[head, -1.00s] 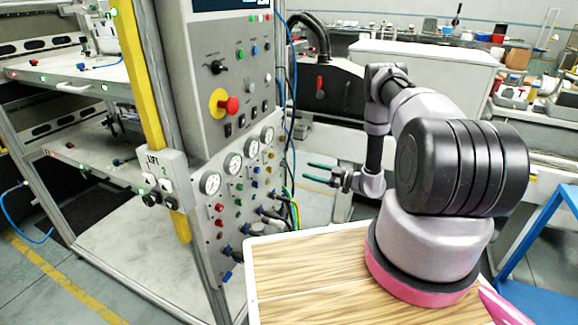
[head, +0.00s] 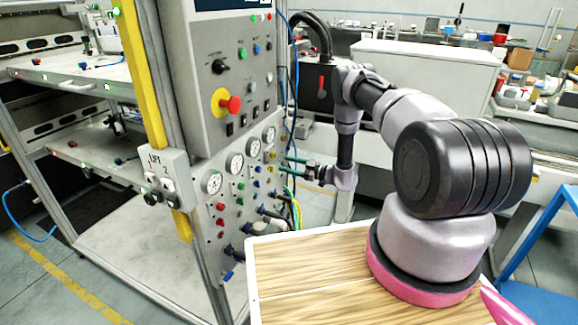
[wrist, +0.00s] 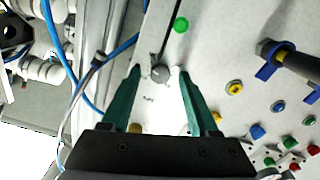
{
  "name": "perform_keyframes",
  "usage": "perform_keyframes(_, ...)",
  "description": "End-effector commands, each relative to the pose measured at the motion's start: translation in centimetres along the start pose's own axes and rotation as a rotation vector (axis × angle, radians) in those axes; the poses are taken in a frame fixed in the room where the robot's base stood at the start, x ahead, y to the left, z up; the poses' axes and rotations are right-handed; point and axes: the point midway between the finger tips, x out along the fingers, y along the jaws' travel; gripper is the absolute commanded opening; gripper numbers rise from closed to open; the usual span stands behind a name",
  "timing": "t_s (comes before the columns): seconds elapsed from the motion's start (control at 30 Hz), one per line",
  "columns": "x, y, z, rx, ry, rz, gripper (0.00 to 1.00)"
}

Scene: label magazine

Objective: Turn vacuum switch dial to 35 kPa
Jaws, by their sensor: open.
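My gripper (head: 288,165) is open at the right edge of the pneumatic panel, its green fingers pointing left toward it. In the wrist view my gripper (wrist: 160,72) has its two green fingertips on either side of a small grey round knob (wrist: 160,74) with a pointer-like bar, perhaps the vacuum switch dial. A small label (wrist: 148,98) beside the knob is too small to read. I cannot tell whether the fingers touch the knob. In the head view I cannot make out this knob or its setting.
A row of white gauges (head: 234,161) and coloured buttons cover the panel. A red emergency stop (head: 233,104) sits above. Blue hose (wrist: 122,48) runs close to the left finger in the wrist view. Black fittings and hoses (head: 272,212) stick out lower down. A wooden tabletop (head: 310,270) lies below my arm.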

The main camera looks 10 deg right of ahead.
Motion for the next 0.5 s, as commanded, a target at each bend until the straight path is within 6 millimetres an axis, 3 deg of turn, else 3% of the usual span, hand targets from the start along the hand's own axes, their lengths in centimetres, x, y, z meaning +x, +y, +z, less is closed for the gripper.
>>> perform_keyframes(0.07,-0.03,0.00,0.01,0.000,0.000,0.000,0.61)
perform_keyframes(0.23,-0.04,0.01,0.01,0.000,0.000,0.000,0.00)
perform_keyframes(0.5,-0.08,0.04,0.01,-0.011,0.000,0.001,0.00)
